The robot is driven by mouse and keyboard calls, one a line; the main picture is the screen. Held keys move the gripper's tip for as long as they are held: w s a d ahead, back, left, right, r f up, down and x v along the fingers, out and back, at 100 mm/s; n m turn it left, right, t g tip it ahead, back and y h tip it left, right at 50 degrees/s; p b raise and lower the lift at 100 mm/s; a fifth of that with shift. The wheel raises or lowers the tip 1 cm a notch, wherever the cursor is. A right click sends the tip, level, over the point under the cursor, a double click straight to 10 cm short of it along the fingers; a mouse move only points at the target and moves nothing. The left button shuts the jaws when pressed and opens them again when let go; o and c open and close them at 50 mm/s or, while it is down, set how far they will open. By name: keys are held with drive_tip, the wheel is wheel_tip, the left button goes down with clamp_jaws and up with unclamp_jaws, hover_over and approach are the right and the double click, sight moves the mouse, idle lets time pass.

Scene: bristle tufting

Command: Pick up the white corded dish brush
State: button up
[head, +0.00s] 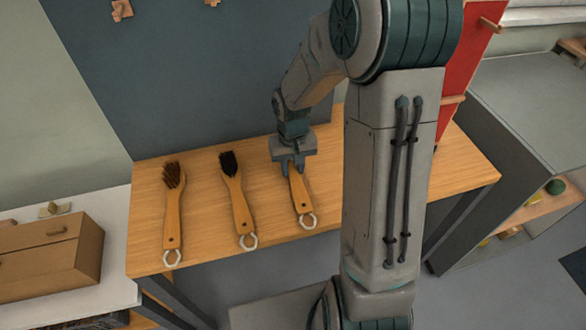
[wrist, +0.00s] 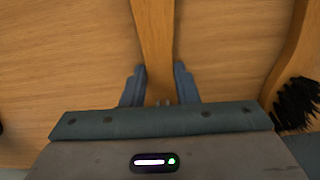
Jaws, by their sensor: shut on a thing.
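A wooden-handled dish brush (head: 301,196) lies on the wooden table with a pale loop at its near end. My gripper (head: 292,166) is over its far part, and the gripper hides the bristle end in the head view. In the wrist view, the two blue-grey fingers (wrist: 159,90) stand on either side of the wooden handle (wrist: 154,35), shut on it. The bristle colour of this brush cannot be seen. A black-bristled brush (head: 238,200) lies to its left and a brown-bristled brush (head: 172,212) farther left, both with pale loops.
The wooden table (head: 200,215) is bare between the brushes. A dark panel (head: 210,80) stands behind it and a red panel (head: 463,75) at the right. A wooden box (head: 50,262) sits on the left counter. The black bristles (wrist: 296,103) show close by in the wrist view.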

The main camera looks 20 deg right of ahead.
drive_tip(key=shift+r, duration=0.55)
drive_tip(key=r, duration=0.2)
drive_tip(key=d+r, duration=0.1)
drive_tip(key=r, duration=0.1)
drive_tip(key=shift+s, duration=0.4)
drive_tip(key=s+d+r, duration=0.6)
drive_tip(key=d, duration=0.2)
drive_tip(key=shift+s, duration=0.3)
